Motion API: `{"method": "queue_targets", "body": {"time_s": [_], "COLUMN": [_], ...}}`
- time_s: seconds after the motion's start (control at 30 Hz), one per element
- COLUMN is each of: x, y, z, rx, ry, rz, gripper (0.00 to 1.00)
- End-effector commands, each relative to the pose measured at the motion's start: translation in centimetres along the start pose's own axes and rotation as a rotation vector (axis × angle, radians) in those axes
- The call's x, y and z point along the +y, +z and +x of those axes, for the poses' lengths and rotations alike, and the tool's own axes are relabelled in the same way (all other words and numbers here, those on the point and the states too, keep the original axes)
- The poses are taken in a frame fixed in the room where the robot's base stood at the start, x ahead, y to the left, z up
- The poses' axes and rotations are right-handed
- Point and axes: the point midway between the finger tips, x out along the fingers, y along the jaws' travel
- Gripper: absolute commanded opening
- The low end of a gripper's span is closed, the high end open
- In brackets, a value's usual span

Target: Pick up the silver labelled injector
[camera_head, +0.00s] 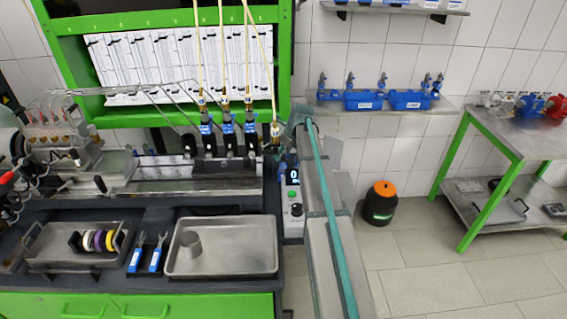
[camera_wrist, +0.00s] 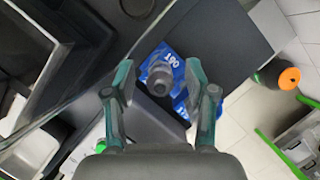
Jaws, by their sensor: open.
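In the wrist view my gripper (camera_wrist: 159,88) is open, with its two teal-edged fingers on either side of a grey, round-topped injector end (camera_wrist: 160,76). A blue piece with white characters (camera_wrist: 174,62) shows right beside and beneath it. I cannot tell if the fingers touch it. In the head view my gripper (camera_head: 300,117) is small and partly hidden by my own arm, near the bench's right end. Several dark injectors with blue labels, such as one injector (camera_head: 228,128), stand in a row on the bench. I cannot tell which injector is the silver labelled one.
Blue bins (camera_head: 362,105) and several blue-topped items stand on a wall shelf (camera_head: 446,101). A metal tray (camera_head: 222,262) holds a small cup (camera_head: 191,243). A black container with an orange lid (camera_head: 380,203) is on the floor. A green-legged table (camera_head: 520,137) stands right.

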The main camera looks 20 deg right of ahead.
Motion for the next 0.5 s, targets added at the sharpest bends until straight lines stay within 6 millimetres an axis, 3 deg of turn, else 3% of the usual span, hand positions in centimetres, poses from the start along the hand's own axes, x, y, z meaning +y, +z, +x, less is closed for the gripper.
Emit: {"method": "queue_targets", "body": {"time_s": [0.07,0.4,0.5], "x": [0.00,0.00,0.00], "y": [-0.02,-0.03,-0.04], "z": [0.00,-0.03,-0.03], "rx": [0.000,0.000,0.000], "ry": [0.000,0.000,0.000], "rz": [0.000,0.000,0.001], "gripper": [0.55,0.00,0.00]}}
